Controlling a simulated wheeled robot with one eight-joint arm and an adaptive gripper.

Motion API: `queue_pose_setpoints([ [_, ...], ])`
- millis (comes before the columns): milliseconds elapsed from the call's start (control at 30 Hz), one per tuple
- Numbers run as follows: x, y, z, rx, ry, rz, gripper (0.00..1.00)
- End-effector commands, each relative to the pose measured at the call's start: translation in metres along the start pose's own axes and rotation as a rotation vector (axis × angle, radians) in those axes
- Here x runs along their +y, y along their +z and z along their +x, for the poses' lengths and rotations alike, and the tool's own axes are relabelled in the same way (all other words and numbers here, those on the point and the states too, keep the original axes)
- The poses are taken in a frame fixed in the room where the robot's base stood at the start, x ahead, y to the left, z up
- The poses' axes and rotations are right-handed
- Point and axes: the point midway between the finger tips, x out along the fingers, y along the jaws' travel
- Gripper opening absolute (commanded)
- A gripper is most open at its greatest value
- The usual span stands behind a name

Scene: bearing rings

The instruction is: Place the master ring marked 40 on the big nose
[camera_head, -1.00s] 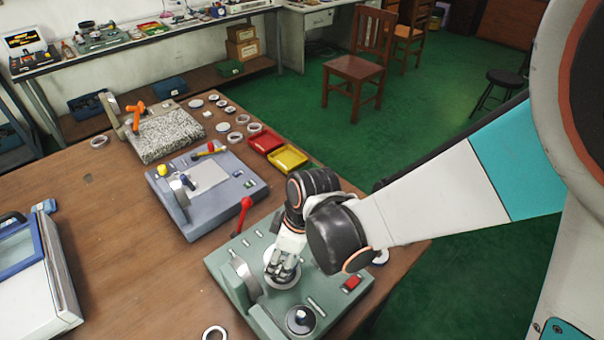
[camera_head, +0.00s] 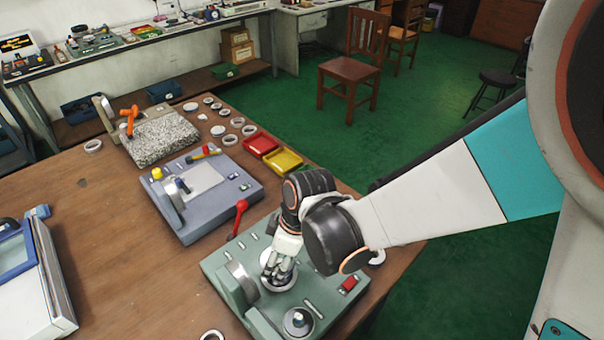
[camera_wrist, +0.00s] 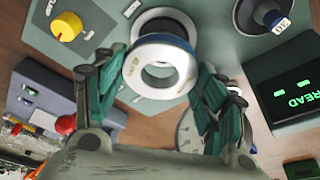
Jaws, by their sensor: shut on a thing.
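My gripper (camera_head: 277,264) points down over the green gauge bench (camera_head: 222,265). In the wrist view my gripper (camera_wrist: 165,82) is shut on a pale metal ring (camera_wrist: 186,68), with green-padded fingers on both sides. A mark shows on the ring's left face but is too small to read. Directly behind the ring is a round grey seat or nose (camera_wrist: 165,14), partly hidden by it; I cannot tell whether they touch. A smaller dark nose (camera_wrist: 262,10) with a tag stands at the upper right; it also shows in the head view (camera_head: 298,320).
A red-knobbed lever (camera_head: 240,207) rises beside my gripper. A dark READ display (camera_wrist: 296,94) is at right in the wrist view. A grey-blue gauge (camera_head: 225,205), red tray (camera_head: 260,145), yellow tray (camera_head: 283,160) and several loose rings stand farther back.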

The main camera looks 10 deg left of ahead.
Motion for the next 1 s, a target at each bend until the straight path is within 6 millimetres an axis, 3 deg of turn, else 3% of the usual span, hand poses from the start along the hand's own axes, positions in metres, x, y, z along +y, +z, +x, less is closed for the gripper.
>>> queue_pose_setpoints([
  [1000, 0.0, 0.006, 0.021, 0.0, 0.0, 0.0, 0.19],
])
